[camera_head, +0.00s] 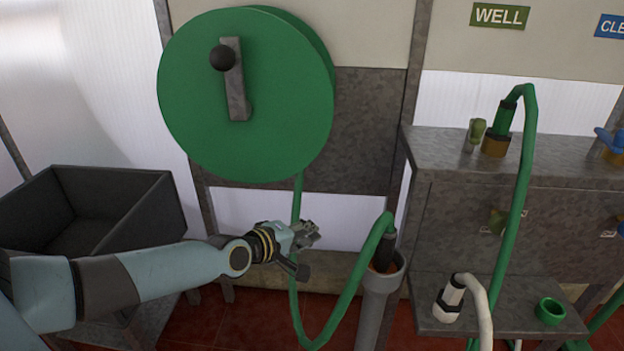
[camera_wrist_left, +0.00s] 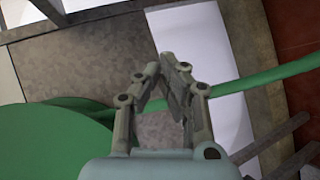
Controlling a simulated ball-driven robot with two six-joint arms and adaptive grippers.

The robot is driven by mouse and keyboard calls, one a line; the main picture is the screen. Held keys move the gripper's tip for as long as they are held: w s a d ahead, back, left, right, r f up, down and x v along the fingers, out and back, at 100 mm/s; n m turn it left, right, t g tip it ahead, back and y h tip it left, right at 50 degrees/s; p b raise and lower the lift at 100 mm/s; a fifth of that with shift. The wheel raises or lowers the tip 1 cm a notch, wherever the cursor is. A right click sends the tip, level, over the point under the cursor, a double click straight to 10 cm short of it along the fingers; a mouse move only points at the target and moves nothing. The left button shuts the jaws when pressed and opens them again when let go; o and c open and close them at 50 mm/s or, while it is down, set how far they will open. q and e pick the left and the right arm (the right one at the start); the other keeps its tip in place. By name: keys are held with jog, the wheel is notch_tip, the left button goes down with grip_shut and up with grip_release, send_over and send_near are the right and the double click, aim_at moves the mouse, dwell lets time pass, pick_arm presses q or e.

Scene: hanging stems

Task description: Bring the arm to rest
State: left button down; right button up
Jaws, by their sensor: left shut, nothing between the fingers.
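My left arm comes in from the left in the head view. Its gripper (camera_head: 306,235) is below the big green hose reel, in front of the wall panel. The left wrist view shows its fingers (camera_wrist_left: 160,85) closed together with nothing held. A green hose (camera_head: 350,290) hangs from the reel behind the gripper and loops up to a dark end in a grey upright pipe. That hose also crosses beside the fingers in the left wrist view (camera_wrist_left: 265,78); whether it touches them I cannot tell. My right gripper is not in view.
The green reel (camera_head: 285,100) with its black-knobbed crank is above the gripper. A dark open bin (camera_head: 150,215) stands behind the arm at left. The grey pipe (camera_head: 376,305) stands right of the gripper. A shelf (camera_head: 500,320) holds a white hose end (camera_head: 450,298) and green ring (camera_head: 550,311).

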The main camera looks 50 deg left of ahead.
pick_arm(q)
jog(key=s+d+f+m+g, duration=0.2)
jog(key=s+d+f+g, duration=0.1)
jog(key=s+f, duration=0.65)
jog(key=s+d+f+m+g, duration=0.3)
jog(key=s+f, duration=0.6)
jog(key=f, duration=0.2)
jog(key=s+d+f+m+g, duration=0.2)
jog(key=s+f+m, duration=0.1)
jog(key=s, duration=0.5)
jog(key=s+d+f+m+g, duration=0.2)
jog(key=s+f+m, duration=0.2)
jog(key=s, duration=0.4)
jog(key=s+d+f+m+g, duration=0.2)
jog(key=s+m, duration=0.3)
jog(key=s, duration=0.3)
jog(key=shift+s+f+m+g, duration=0.3)
jog(key=shift+f+m+g, duration=0.1)
jog(key=shift+f, duration=0.25)
